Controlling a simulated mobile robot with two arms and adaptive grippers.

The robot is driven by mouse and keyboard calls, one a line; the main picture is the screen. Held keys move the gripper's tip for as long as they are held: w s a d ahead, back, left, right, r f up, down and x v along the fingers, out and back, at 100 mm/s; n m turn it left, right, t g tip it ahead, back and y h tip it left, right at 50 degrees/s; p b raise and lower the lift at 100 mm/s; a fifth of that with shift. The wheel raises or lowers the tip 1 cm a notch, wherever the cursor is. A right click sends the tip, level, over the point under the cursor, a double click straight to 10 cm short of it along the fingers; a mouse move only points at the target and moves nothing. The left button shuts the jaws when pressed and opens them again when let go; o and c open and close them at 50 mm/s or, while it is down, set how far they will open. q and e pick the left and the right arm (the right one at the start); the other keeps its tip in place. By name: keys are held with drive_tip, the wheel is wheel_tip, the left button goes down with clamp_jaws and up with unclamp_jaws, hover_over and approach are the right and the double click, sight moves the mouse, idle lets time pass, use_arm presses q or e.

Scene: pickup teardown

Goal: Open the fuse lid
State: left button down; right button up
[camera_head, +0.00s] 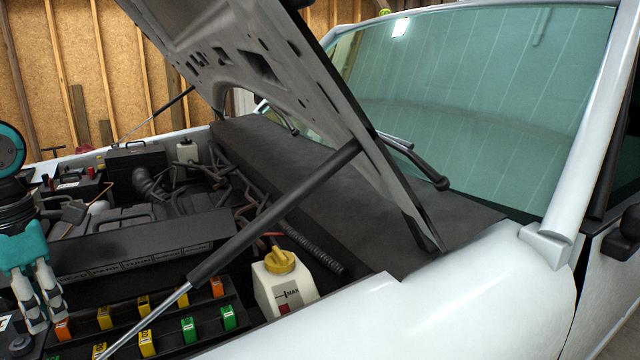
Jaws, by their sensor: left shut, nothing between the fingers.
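The fuse lid (150,240) is a dark panel with a row of pale labels along its lower edge. It stands raised and tilted behind the fuse box (180,325), with the coloured fuses exposed in front of it. My left gripper (40,318) is at the left edge, teal with pale fingers. Its fingers are together and empty, pointing down in front of the lid's left part, close to an orange fuse (63,330). I cannot tell whether it touches the lid. The lid's left end is partly hidden by the gripper. My right gripper is not in view.
A hood strut (270,215) runs diagonally across the fuse box and lid. The raised hood (270,90) hangs above. A white reservoir with a yellow cap (281,262) stands right of the fuses. The white fender (400,310) borders the bay.

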sight(58, 248)
use_arm(q)
drive_tip(key=shift+w+a+r+p, duration=0.3)
drive_tip(key=shift+w+a+p, duration=0.9)
drive_tip(key=shift+w, duration=0.7)
drive_tip(key=shift+w+a+r+p, duration=0.3)
drive_tip(key=shift+w+a+p, duration=0.65)
drive_tip(key=shift+w+p, duration=0.75)
drive_tip(key=shift+w+a+r+p, duration=0.3)
drive_tip(key=shift+w+a+p, duration=0.75)
drive_tip(key=shift+w, duration=1.1)
drive_tip(key=shift+w+a+r+p, duration=0.1)
drive_tip(key=shift+w+a+p, duration=0.3)
drive_tip(key=shift+w, duration=0.45)
drive_tip(key=shift+w+a, duration=0.25)
drive_tip(key=shift+w, duration=0.15)
drive_tip(key=shift+s, duration=0.1)
drive_tip(key=shift+s+d+r, duration=0.3)
drive_tip(key=shift+s+r, duration=0.1)
drive_tip(key=shift+s+d+r+b, duration=0.2)
drive_tip(key=shift+s+d+r, duration=0.35)
drive_tip(key=shift+s+r, duration=0.4)
drive_tip(key=shift+s+d+r+b, duration=0.2)
drive_tip(key=shift+s+d+r, duration=0.35)
drive_tip(key=shift+s+r, duration=0.4)
drive_tip(key=shift+s+d+r+b, duration=0.2)
drive_tip(key=shift+s+d+r, duration=0.45)
drive_tip(key=shift+s, duration=0.55)
